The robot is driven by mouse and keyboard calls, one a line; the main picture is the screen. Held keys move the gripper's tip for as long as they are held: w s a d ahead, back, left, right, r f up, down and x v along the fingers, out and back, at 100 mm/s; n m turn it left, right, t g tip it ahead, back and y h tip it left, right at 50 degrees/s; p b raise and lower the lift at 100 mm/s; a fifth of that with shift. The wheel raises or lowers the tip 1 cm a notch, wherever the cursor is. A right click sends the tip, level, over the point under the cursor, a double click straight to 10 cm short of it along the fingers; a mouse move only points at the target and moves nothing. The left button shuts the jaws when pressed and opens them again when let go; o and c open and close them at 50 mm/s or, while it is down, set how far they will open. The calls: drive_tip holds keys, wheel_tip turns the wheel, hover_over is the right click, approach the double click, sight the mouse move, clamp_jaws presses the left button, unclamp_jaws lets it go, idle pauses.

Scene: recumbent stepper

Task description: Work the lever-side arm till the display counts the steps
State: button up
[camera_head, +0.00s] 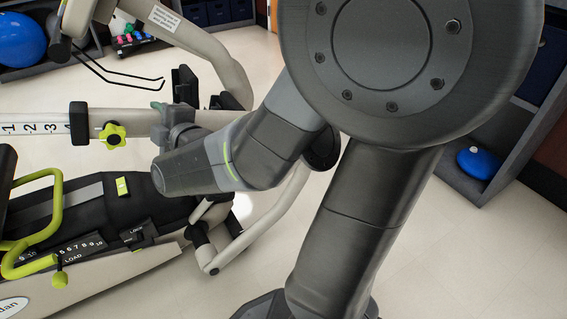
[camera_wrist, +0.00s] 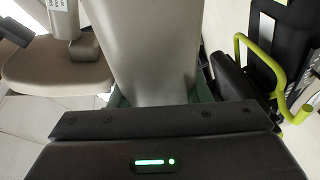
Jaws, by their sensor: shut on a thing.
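The recumbent stepper fills the left of the head view. One of its arms (camera_head: 33,121), a beige tube with a numbered scale and a yellow-green knob (camera_head: 113,135), runs level toward my gripper (camera_head: 165,108). My gripper is shut on this beige arm, just beyond the knob. In the wrist view the beige tube (camera_wrist: 155,45) stands large between my fingers, whose greenish edges show on both sides. My wrist hides part of the tube in the head view. I cannot make out a display face or any count in either view.
A black seat-side rail with a yellow-green lever handle (camera_head: 35,180) and a load scale (camera_head: 80,248) lies below the arm. A beige curved frame (camera_head: 215,50) with black prongs rises behind. Shelves with a blue ball (camera_head: 20,40) stand at the back.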

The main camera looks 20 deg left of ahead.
drive_tip(key=s+a+f+n+p, duration=0.1)
drive_tip(key=s+a+p, duration=0.4)
drive_tip(key=s+p, duration=0.1)
drive_tip(key=shift+s+a+f+n+h, duration=0.3)
drive_tip(key=shift+s+a+h, duration=0.1)
drive_tip(key=shift+s, duration=0.15)
drive_tip(key=shift+m+y, duration=0.3)
drive_tip(key=shift+m, duration=0.5)
drive_tip(key=w+d+b, duration=0.6)
drive_tip(key=w, duration=0.1)
drive_tip(key=shift+w+r, duration=0.1)
drive_tip(key=shift+r, duration=0.05)
drive_tip(key=shift+w+d+r+b, duration=0.1)
drive_tip(key=shift+w+d+b, duration=0.1)
drive_tip(key=shift+b, duration=0.15)
drive_tip(key=shift+r, duration=0.15)
